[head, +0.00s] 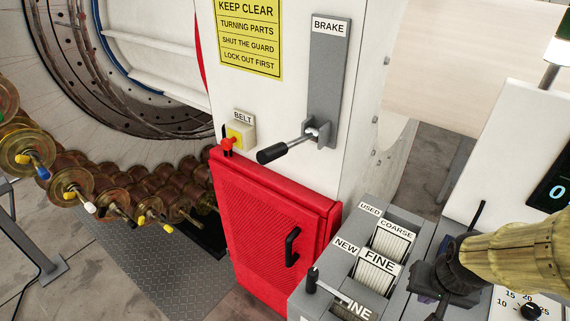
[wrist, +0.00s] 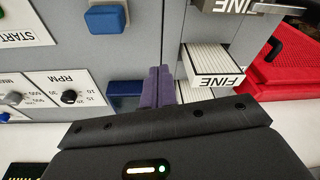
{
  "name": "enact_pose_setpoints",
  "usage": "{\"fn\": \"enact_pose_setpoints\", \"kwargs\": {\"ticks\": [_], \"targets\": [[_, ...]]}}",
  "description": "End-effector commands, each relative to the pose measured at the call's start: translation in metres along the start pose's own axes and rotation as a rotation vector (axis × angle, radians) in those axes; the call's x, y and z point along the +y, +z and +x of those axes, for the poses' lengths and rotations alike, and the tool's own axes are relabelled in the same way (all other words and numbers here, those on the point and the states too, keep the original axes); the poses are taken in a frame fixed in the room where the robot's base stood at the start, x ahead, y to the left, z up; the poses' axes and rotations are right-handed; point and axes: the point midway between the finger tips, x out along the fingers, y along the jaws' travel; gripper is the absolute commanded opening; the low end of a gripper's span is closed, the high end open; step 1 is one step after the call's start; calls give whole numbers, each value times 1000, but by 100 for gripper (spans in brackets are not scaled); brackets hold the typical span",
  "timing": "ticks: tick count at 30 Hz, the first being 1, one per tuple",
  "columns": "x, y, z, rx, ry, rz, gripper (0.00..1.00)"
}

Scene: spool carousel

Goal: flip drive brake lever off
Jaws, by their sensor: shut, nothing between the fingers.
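The brake lever (head: 272,154) has a black grip on a metal rod. It sticks out to the lower left from a grey plate (head: 329,80) labelled BRAKE on the white machine housing. My gripper (head: 438,310) is at the lower right of the head view, well away from the lever, beside the grey bin unit. In the wrist view my gripper's purple-grey fingers (wrist: 156,88) are shut together and hold nothing. The lever does not show in the wrist view.
A red mesh guard (head: 265,225) with a black handle stands below the lever. Bins with COARSE (head: 391,242) and FINE packs stand between my gripper and the guard. An RPM panel (wrist: 68,97) shows in the wrist view.

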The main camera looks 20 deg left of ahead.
Motion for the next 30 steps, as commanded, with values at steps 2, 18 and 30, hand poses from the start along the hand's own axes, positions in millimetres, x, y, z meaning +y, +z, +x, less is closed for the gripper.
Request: {"fn": "enact_pose_setpoints", "kwargs": {"ticks": [2, 18, 30], "targets": [[-6, -2, -3, -11, -18, 73, 0], [-167, -49, -85, -537, -428, 1391, 0], [-248, -93, -164, -1071, -594, 1869, 0]]}}
